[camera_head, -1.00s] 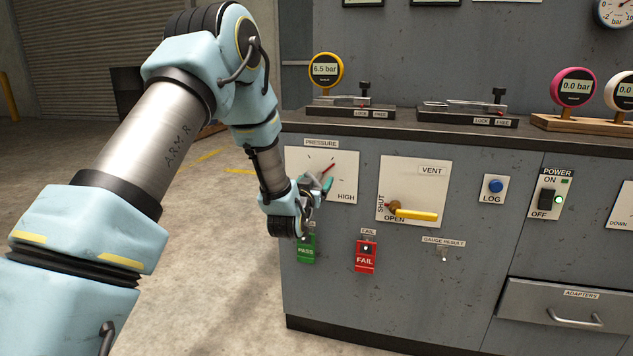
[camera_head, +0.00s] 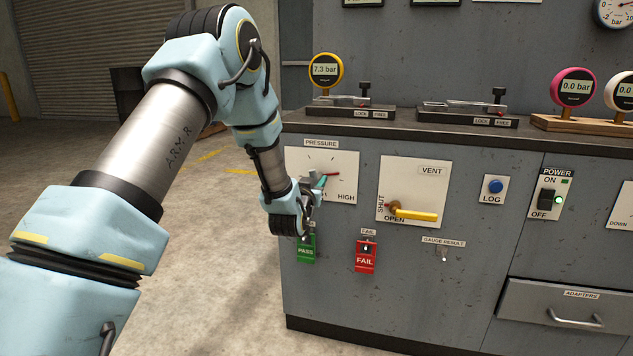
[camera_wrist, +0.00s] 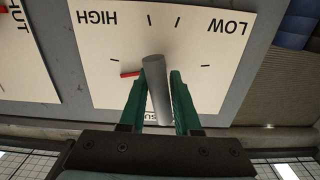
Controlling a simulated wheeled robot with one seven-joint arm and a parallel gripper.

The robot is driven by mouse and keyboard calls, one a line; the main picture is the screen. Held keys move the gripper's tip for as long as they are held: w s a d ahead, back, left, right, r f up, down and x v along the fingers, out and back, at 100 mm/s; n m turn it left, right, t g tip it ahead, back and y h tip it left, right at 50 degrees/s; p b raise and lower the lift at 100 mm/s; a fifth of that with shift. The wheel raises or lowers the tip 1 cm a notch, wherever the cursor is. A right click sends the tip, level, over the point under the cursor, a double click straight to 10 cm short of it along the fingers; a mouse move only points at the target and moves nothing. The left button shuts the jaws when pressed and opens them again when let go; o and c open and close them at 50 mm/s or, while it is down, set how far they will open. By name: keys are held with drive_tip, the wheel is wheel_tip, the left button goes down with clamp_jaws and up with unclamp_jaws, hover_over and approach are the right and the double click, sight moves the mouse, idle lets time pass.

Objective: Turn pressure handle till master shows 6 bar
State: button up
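The pressure panel (camera_head: 345,165) is a white plate with tick marks and HIGH at its lower right. It shows upside down in the wrist view (camera_wrist: 105,50). The pressure handle (camera_wrist: 156,85) is a grey bar, with a red pointer (camera_wrist: 130,74) towards the HIGH side. My gripper (camera_wrist: 160,78) has its green fingers closed around the bar, one on each side. In the head view my gripper (camera_head: 318,183) covers most of the handle. The yellow-rimmed gauge (camera_head: 325,70) on the bench reads 7.3 bar; I cannot read a master label on it.
The vent panel (camera_head: 425,170) with a yellow lever (camera_head: 415,214) is to the right. Green PASS (camera_head: 306,251) and red FAIL (camera_head: 366,260) tags hang below. A round dial (camera_head: 615,12) is at the top right. The floor left of the cabinet is clear.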

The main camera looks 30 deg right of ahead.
clamp_jaws()
drive_tip(key=shift+w+a, duration=0.1)
idle(1.1)
drive_tip(key=o, duration=1.1)
unclamp_jaws()
drive_tip(key=v, duration=1.1)
